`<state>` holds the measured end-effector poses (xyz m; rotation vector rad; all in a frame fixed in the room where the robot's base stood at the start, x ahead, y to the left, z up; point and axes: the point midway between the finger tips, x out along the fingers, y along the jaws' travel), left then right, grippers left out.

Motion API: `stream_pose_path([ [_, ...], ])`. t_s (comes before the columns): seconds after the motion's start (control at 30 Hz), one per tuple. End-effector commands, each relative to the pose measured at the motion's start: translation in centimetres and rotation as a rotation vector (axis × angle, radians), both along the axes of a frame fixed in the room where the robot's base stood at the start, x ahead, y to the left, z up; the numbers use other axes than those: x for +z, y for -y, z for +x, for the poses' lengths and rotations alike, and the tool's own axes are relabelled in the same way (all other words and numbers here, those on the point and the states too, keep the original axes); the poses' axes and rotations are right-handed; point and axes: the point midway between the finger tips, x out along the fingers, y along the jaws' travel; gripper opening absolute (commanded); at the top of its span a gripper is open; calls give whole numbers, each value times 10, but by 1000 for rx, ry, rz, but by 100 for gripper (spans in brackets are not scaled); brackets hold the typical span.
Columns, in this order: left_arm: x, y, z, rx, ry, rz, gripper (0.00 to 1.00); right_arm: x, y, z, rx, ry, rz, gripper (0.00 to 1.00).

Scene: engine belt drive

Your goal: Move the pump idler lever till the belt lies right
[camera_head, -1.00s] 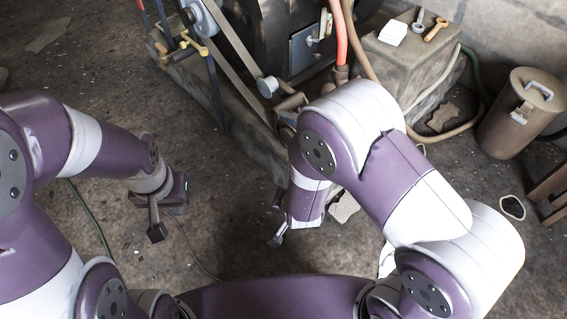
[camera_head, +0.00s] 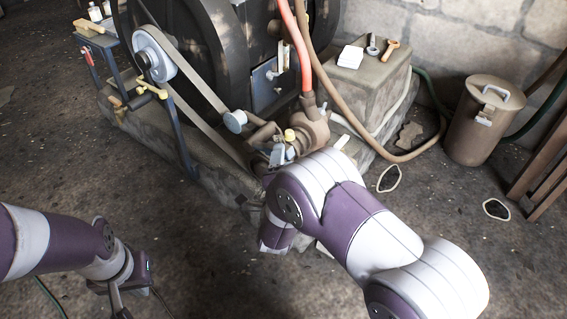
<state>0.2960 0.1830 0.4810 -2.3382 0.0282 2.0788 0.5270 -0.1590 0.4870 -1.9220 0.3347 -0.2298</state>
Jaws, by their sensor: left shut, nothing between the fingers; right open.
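The belt (camera_head: 205,122) is a grey flat band running from the pale pulley (camera_head: 152,58) at the upper left down toward the pump (camera_head: 311,128). A small light-blue roller (camera_head: 235,121) sits at its upper strand. A brown arm runs from the roller toward the pump; I cannot tell whether it is the idler lever. A yellow knob (camera_head: 290,135) and a pale blue-grey piece (camera_head: 277,156) are beside the pump. The belt's lower end is hidden behind my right arm. My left gripper (camera_head: 120,308) is low at the left, shut and empty, far from the belt. My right gripper is hidden behind its own arm.
A stone block (camera_head: 372,88) bears a white cloth (camera_head: 351,57) and two tools. A lidded brown can (camera_head: 480,125) stands at the right. Brown and red hoses (camera_head: 299,50) rise from the pump area. The floor in front of the engine base is mostly clear.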

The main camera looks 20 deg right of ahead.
Motion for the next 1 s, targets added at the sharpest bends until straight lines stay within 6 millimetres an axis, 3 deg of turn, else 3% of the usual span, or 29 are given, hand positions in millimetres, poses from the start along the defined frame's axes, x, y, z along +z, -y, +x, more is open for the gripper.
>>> stream_pose_path([
  [0.2,-10,0,0,0,0,0,0,0,7,19,-1,1,1,59],
  [0.47,-10,0,0,0,1,0,0,1,7,21,1,-2,-1,59],
  [0.5,-10,0,0,0,1,0,0,1,7,21,1,-2,-1,56],
  [0.67,-10,0,0,0,0,0,0,0,7,21,1,-2,-1,4],
  [0.83,-3,0,0,0,0,0,0,5,7,21,1,-10,-7,0],
  [1.0,35,0,0,0,1,0,0,27,3,25,1,-98,-75,0],
])
